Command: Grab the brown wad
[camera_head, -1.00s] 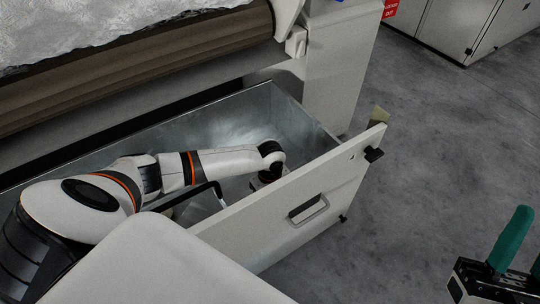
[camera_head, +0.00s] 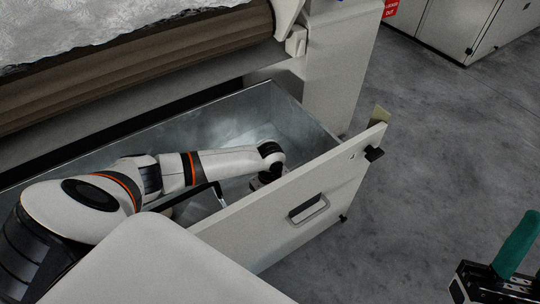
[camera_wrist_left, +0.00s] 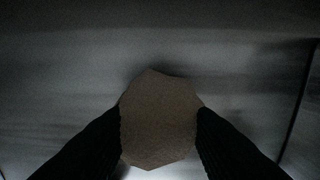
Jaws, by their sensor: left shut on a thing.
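The brown wad (camera_wrist_left: 158,120) shows in the left wrist view, a faceted dull brown lump in the lower middle of the picture. My left gripper (camera_wrist_left: 160,128) has a dark finger pressed to each side of it and is shut on it. In the head view my left arm reaches down into the open metal drawer (camera_head: 290,105); the left fingers and the wad are hidden there behind the drawer front. My right gripper (camera_head: 495,275) is at the lower right edge of the head view, partly cut off, with one green finger showing, over the floor.
The drawer's pale front panel (camera_head: 270,215) with a handle (camera_head: 308,208) stands close beside my left wrist. A brown roller (camera_head: 140,72) with white fibre (camera_head: 90,30) above it runs over the drawer's back. The grey floor (camera_head: 430,150) at right is clear.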

